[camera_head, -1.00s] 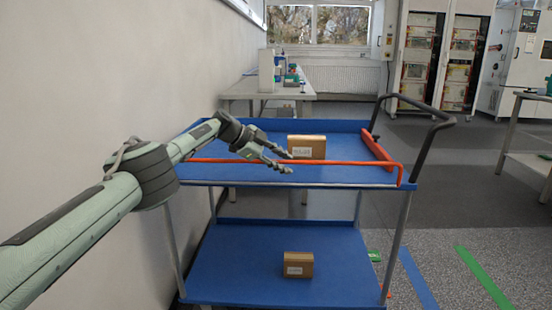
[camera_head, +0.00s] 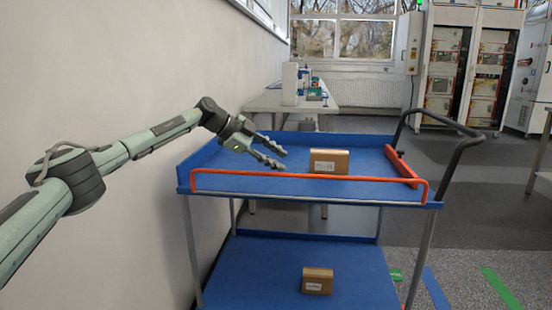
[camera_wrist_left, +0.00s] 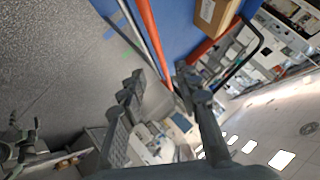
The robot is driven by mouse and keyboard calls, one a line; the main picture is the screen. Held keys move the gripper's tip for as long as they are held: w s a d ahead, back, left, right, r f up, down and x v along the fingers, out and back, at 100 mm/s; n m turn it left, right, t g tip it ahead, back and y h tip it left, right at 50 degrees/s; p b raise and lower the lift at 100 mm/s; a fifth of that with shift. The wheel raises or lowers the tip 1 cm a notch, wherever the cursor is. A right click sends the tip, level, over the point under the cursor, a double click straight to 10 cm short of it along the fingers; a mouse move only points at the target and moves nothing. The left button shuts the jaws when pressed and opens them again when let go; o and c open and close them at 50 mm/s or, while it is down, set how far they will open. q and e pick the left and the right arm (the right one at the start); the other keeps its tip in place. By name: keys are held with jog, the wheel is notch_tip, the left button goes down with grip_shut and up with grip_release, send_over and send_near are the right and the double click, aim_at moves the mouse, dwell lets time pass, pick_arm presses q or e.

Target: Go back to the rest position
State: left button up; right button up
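My left gripper (camera_head: 274,158) is above the left part of the blue cart's top shelf in the head view, with its fingers apart and nothing between them. In the left wrist view the two fingers of the left gripper (camera_wrist_left: 158,88) are spread and empty. A brown box with a white label (camera_head: 329,161) stands on the top shelf, to the right of the gripper and apart from it. The box also shows at the top of the left wrist view (camera_wrist_left: 212,14). My right gripper is not in view.
The blue cart (camera_head: 235,184) has an orange rail (camera_head: 310,177) along its front and a dark handle (camera_head: 462,130) at right. A second box (camera_head: 317,281) is on its lower shelf. A wall (camera_head: 110,70) runs along the left. A table (camera_head: 262,102) stands behind.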

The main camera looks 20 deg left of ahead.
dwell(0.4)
pick_arm(q)
jog(key=s+d+f+n+t+h, duration=0.1)
jog(key=d+f+n+t+h, duration=0.15)
jog(key=d+f, duration=0.65)
jog(key=s+d+f+n+t+h, duration=0.1)
jog(key=d+f+t, duration=0.4)
jog(key=d, duration=0.7)
jog(key=s+a+f+n+g+y, duration=0.1)
jog(key=s+a+f+n+y, duration=0.3)
jog(key=s+f, duration=0.4)
jog(key=s+a+f+n+g+y, duration=0.25)
jog(key=s+f+y, duration=0.2)
jog(key=f, duration=0.55)
jog(key=s+a+f+n+g+y, duration=0.1)
jog(key=s+a+f+n+y, duration=0.3)
jog(key=s+f, duration=0.45)
jog(key=s+a+f+g, duration=0.1)
jog(key=s+f+g, duration=0.1)
jog(key=s, duration=0.6)
jog(key=s+a+f+n+g, duration=0.1)
jog(key=s+a+f+g, duration=0.1)
jog(key=s+f, duration=0.3)
jog(key=s+a+f+n+g, duration=0.1)
jog(key=s+a+f+g, duration=0.1)
jog(key=s, duration=1)
notch_tip(320, 180, down, 2)
jog(key=shift+s+f+g, duration=0.15)
jog(key=shift+s+g, duration=0.05)
jog(key=shift+g, duration=0.6)
